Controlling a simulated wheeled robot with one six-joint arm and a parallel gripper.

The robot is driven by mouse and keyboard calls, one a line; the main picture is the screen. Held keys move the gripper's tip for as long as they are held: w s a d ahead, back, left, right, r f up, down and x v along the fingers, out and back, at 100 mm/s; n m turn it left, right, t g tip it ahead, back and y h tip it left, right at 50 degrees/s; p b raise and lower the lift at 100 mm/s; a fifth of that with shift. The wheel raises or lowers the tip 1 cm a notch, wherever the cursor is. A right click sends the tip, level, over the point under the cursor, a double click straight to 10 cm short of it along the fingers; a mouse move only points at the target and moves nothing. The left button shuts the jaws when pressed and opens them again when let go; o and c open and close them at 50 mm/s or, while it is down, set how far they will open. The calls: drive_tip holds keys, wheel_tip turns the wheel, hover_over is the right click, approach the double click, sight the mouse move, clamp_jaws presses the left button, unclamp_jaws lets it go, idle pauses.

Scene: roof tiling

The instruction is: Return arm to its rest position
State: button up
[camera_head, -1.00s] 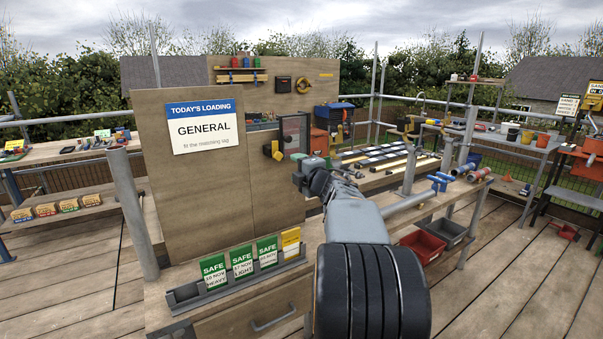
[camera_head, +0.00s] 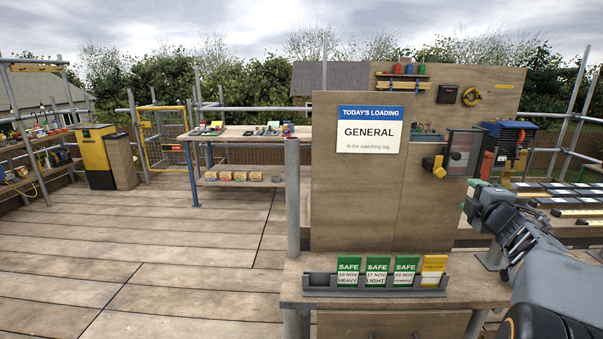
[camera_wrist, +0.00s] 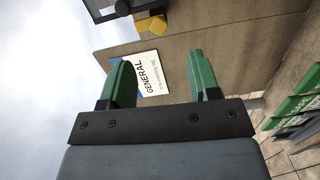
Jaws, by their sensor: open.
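My gripper (camera_head: 472,198) is at the right of the head view, in front of the wooden board (camera_head: 350,205) and above the bench. In the wrist view my gripper (camera_wrist: 162,80) shows two green fingers spread wide with nothing between them. Beyond the fingers the white and blue sign reading GENERAL (camera_wrist: 145,75) is on the board, apart from the fingers. The arm reaches in from the lower right of the head view.
A grey rack (camera_head: 375,287) on the bench (camera_head: 480,290) holds green SAFE tags and a yellow tag. A grey post (camera_head: 292,200) stands left of the board. A yellow-handled box (camera_head: 460,152) is near my gripper. Open deck (camera_head: 150,260) lies to the left.

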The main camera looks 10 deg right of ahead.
drive_tip(key=s+d+f+m+g+h, duration=0.3)
drive_tip(key=d+f+m+g+h, duration=0.15)
drive_tip(key=m, duration=0.25)
drive_tip(key=s+a+f+m+g+p, duration=0.3)
drive_tip(key=s+a+f+m+g, duration=0.2)
drive_tip(key=m, duration=0.2)
drive_tip(key=s+a+f+m+g+y+p, duration=0.2)
drive_tip(key=s+a+y, duration=0.15)
drive_tip(key=a, duration=0.45)
drive_tip(key=s+a+f+m+g+y+p, duration=0.2)
drive_tip(key=s+a+p, duration=0.15)
drive_tip(key=a, duration=0.55)
drive_tip(key=s+a+r+n+y+p, duration=0.1)
drive_tip(key=s+a+r+p, duration=0.1)
drive_tip(key=a, duration=0.4)
drive_tip(key=s+a+r+n+y+p, duration=0.2)
drive_tip(key=s+a, duration=0.1)
drive_tip(key=a, duration=0.4)
drive_tip(key=shift+a+r, duration=0.2)
drive_tip(key=shift+a, duration=0.05)
drive_tip(key=shift+c, duration=0.4)
